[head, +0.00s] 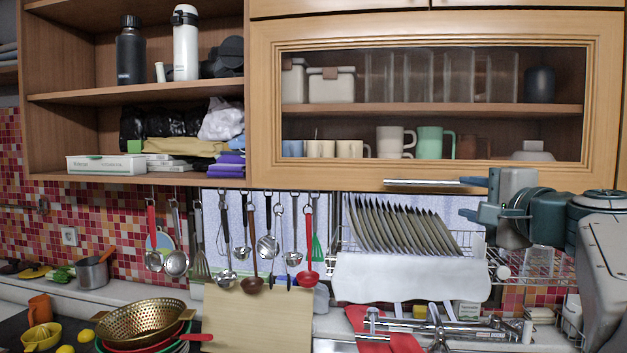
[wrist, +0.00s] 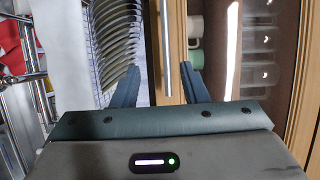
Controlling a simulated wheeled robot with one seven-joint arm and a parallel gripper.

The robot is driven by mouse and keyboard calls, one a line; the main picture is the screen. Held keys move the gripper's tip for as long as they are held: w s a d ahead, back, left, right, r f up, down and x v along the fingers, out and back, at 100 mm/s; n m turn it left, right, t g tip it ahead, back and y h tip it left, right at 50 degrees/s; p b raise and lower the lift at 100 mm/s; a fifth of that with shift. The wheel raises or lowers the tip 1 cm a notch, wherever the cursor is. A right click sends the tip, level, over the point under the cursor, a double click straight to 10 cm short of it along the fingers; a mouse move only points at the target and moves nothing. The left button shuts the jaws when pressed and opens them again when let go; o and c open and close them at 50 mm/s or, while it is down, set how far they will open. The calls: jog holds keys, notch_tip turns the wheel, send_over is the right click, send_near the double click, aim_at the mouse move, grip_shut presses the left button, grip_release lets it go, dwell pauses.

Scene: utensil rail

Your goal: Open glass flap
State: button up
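The glass flap (head: 430,120) is a wood-framed cabinet door with a glass pane, and it looks closed. Its metal bar handle (head: 430,182) runs along the lower edge. My gripper (head: 468,197) is at the right end of the handle, coming from the right. In the wrist view my gripper (wrist: 162,78) has its two blue-grey fingers spread apart. The handle (wrist: 162,45) shows in the gap between them, with neither finger seen closed on it. I cannot tell how deep the bar sits between the fingers. The handle's right end is partly hidden in the head view.
Cups and containers stand behind the glass. Below the flap is a dish rack (head: 415,235) with several plates, close to my gripper. Utensils hang from a rail (head: 250,191) at the left. An open shelf (head: 135,97) with bottles adjoins the cabinet.

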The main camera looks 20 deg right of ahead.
aim_at(432, 183)
jog(key=w+p, duration=0.1)
jog(key=w, duration=0.3)
jog(key=w+d+p, duration=0.1)
jog(key=w, duration=0.4)
jog(key=w+p, duration=0.2)
jog(key=w, duration=0.2)
jog(key=shift+w+d+r, duration=0.15)
jog(key=shift+w+r, duration=0.15)
jog(key=shift+r, duration=0.05)
grip_shut()
